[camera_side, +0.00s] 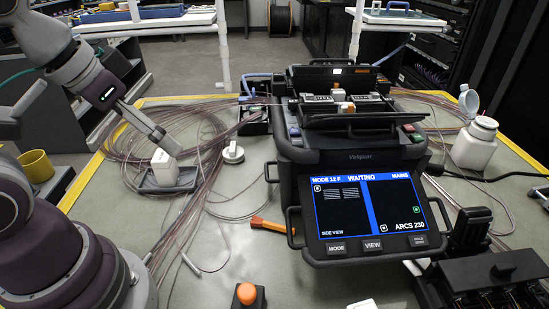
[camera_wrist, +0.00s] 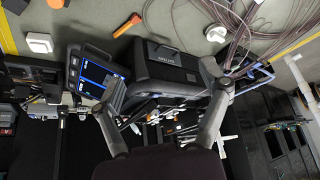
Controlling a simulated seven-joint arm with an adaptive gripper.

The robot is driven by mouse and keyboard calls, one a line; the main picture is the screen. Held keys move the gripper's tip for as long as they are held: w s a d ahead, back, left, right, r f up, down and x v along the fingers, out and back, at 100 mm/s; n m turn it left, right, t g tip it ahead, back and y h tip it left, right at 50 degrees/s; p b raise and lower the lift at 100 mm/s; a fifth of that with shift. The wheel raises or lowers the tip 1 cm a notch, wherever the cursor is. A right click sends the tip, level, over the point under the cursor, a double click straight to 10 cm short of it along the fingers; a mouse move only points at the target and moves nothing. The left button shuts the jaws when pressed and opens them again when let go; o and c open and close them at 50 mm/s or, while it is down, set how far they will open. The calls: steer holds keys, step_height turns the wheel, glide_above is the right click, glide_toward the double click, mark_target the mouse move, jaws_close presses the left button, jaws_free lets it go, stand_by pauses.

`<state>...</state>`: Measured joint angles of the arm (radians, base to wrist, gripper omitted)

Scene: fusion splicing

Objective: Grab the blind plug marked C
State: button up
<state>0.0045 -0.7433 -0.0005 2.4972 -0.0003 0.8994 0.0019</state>
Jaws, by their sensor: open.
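No mark C is legible in either view, so I cannot tell which thing is the blind plug. A small white block (camera_side: 165,169) sits in a dark tray (camera_side: 188,184) at the left in the side view. My gripper (camera_side: 172,148) comes down from the upper left, its tip close above this block. Whether it touches cannot be told. In the wrist view, my gripper (camera_wrist: 155,88) has its fingers spread wide, nothing between the tips; the splicer (camera_wrist: 168,68) shows behind them.
The splicer (camera_side: 349,160) stands mid-table, its screen reading WAITING. Looped fibres (camera_side: 130,140) surround the tray. A white round piece (camera_side: 233,153), an orange-handled tool (camera_side: 268,225), an orange knob (camera_side: 247,293) and a white bottle (camera_side: 474,146) stand around. The front-left table is fairly clear.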

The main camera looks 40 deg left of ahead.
steer(key=w+d+f+m+g, duration=0.2)
steer(key=d+f+m+g, duration=0.15)
steer(key=d+m, duration=0.3)
steer(key=m+g, duration=0.2)
steer(key=m, duration=0.2)
glide_above(246, 290)
steer(key=a, duration=0.1)
steer(key=f, duration=0.6)
steer(key=shift+w, duration=0.3)
steer(key=shift+m, duration=0.25)
steer(key=f, duration=0.7)
steer(key=d+f, duration=0.1)
steer(key=f, duration=0.3)
steer(key=shift+s, duration=0.3)
steer(key=c, duration=1.3)
